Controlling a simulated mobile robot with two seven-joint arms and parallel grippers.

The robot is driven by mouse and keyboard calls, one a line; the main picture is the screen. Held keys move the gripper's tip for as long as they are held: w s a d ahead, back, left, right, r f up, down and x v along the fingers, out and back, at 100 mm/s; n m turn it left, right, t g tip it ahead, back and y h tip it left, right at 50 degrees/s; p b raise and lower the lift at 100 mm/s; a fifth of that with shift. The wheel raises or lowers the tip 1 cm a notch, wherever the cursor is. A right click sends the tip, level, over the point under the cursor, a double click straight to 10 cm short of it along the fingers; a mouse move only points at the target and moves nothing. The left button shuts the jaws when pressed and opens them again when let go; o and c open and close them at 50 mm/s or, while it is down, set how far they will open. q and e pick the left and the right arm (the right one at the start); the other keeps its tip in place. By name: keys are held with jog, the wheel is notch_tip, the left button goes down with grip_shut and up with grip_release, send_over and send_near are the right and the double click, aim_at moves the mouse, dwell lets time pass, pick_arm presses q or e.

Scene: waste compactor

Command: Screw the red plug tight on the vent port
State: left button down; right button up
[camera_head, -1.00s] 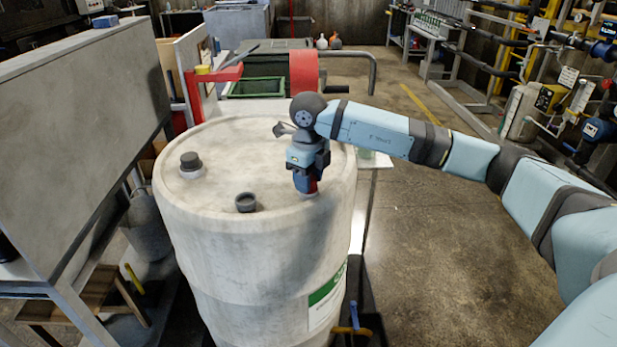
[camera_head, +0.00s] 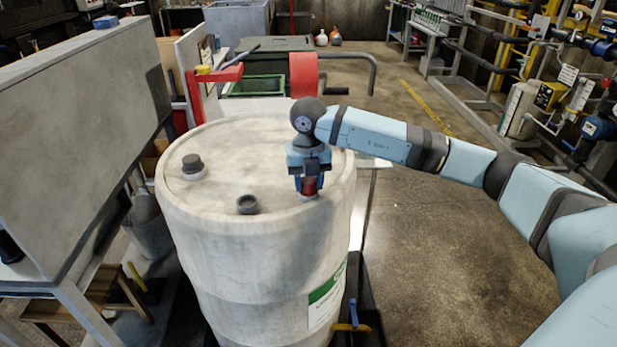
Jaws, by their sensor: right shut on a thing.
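The red plug (camera_head: 309,186) sits at the vent port (camera_head: 308,197) on the right side of the top of a big pale drum (camera_head: 250,265). My right gripper (camera_head: 309,188) points straight down and is shut on the plug, with a finger on each side of it. The port is mostly hidden under the plug, and I cannot tell how far the plug is screwed in. My left gripper is not in view.
A dark cap (camera_head: 192,163) stands on the drum top at left, and a dark open ring-shaped fitting (camera_head: 247,204) is near the front middle. A grey metal cabinet (camera_head: 80,110) stands close on the left. A blue-handled valve (camera_head: 352,315) is low at the drum's front right. The floor at right is clear.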

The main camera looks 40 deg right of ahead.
jog(key=shift+s+f+m, duration=0.1)
jog(key=shift+f+m, duration=0.05)
jog(key=shift+m, duration=0.45)
jog(key=shift+m+p, duration=0.55)
jog(key=shift+m, duration=0.55)
jog(key=shift+m+p, duration=0.4)
jog(key=shift+m, duration=1.1)
jog(key=o, duration=1.1)
jog(key=shift+c, duration=0.4)
